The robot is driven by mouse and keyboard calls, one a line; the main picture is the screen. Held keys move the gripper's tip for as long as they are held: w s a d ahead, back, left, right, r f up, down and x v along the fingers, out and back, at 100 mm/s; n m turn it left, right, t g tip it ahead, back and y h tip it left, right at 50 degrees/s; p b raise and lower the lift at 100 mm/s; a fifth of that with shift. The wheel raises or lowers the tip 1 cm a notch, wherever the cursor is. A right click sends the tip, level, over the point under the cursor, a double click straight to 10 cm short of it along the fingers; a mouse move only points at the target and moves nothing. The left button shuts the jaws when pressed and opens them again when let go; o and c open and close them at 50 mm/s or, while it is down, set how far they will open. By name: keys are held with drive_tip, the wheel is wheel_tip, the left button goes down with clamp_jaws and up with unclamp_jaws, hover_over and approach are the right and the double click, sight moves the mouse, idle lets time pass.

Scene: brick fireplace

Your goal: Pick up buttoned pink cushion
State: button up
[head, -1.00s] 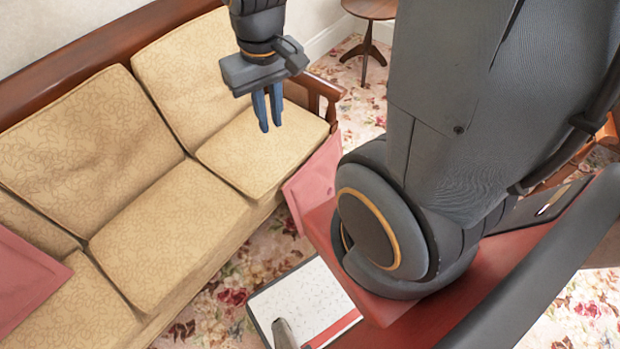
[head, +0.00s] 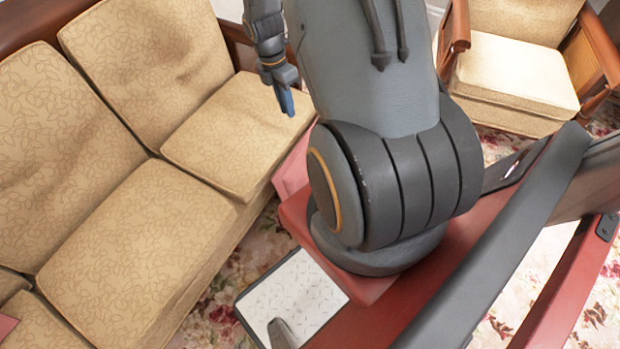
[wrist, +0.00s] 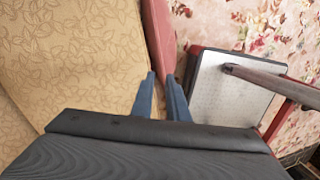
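In the wrist view a pink strip (wrist: 158,35) runs along the sofa's edge, just beyond my fingertips. A second pink piece (head: 6,325) is cut off at the head view's lower left. Buttons cannot be made out on either. My gripper (head: 290,104), with blue fingers, is above the sofa's seat corner. In the wrist view my gripper (wrist: 160,75) has a narrow gap between its fingers, with nothing held.
The tan sofa (head: 140,235) with a wooden frame fills the left side. A cream armchair (head: 515,70) stands at the back right. The flowered carpet (head: 225,285) shows between the sofa and my base.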

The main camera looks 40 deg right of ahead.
drive_tip(key=d+f+n+b, duration=0.1)
drive_tip(key=f, duration=0.4)
drive_tip(key=s+d+f+n+b, duration=0.1)
drive_tip(key=d+f, duration=0.1)
drive_tip(key=f, duration=0.4)
drive_tip(key=d+f+n+b, duration=0.1)
drive_tip(key=d+f, duration=0.1)
drive_tip(key=f, duration=0.3)
drive_tip(key=shift+s+f+n, duration=0.2)
drive_tip(key=shift+f+n, duration=0.1)
drive_tip(key=shift+f, duration=0.05)
clamp_jaws()
drive_tip(key=shift+r, duration=0.2)
idle(0.6)
drive_tip(key=shift+d+r, duration=0.45)
drive_tip(key=shift+d, duration=0.05)
drive_tip(key=s+d+r, duration=0.3)
drive_tip(key=d+r, duration=0.4)
drive_tip(key=d, duration=0.5)
drive_tip(key=shift+d+p, duration=0.3)
drive_tip(key=shift+p, duration=0.1)
drive_tip(key=shift+f, duration=0.1)
